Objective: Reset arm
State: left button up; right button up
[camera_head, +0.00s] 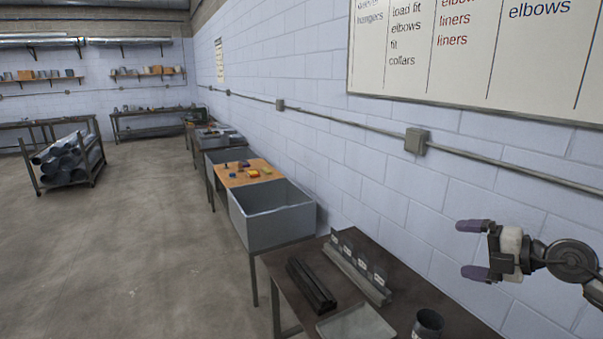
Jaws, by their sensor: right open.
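My right gripper (474,249) comes in from the right edge on a dark jointed arm. It has two purple-grey fingers spread apart, pointing left. It is open, with nothing between the fingers. It is in front of the white block wall, above the right end of the dark workbench (318,283), and touches nothing that I can see. My left gripper is not in the head view.
On the workbench are dark bars (311,286), a labelled rack (358,266), a pale tray (357,324) and a dark cup (428,323). A grey bin (272,226) stands beyond it. A pipe cart (68,161) stands far left. The concrete floor (130,240) is clear.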

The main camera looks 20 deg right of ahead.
notch_tip(320, 180, up, 14)
jog(key=s+r+m+t+h, duration=0.1)
jog(key=m+t+h, duration=0.6)
jog(key=t, duration=0.5)
jog(key=s+a+f+m+g+h+p, duration=0.15)
jog(key=a+f+m+g, duration=0.25)
jog(key=f, duration=0.5)
jog(key=s+a+f+m+g+h+p, duration=0.1)
jog(key=s+a+f+m+g+h, duration=0.25)
jog(key=f, duration=0.55)
jog(key=s+a+f+m+g+h+p, duration=0.1)
jog(key=a+f+m+g+p, duration=0.1)
jog(key=a+f+m+g, duration=0.5)
jog(key=s+a+f+g+y+p, duration=0.2)
jog(key=s+a+f+g+y, duration=0.1)
jog(key=s+a+f, duration=0.4)
jog(key=s+a+f+g+y+p, duration=0.3)
jog(key=s+a+f, duration=0.3)
jog(key=s+f, duration=0.8)
jog(key=s, duration=0.4)
jog(key=shift+s+a+g+y, duration=0.25)
jog(key=shift+a+g+y, duration=0.05)
jog(key=shift+a+g, duration=0.1)
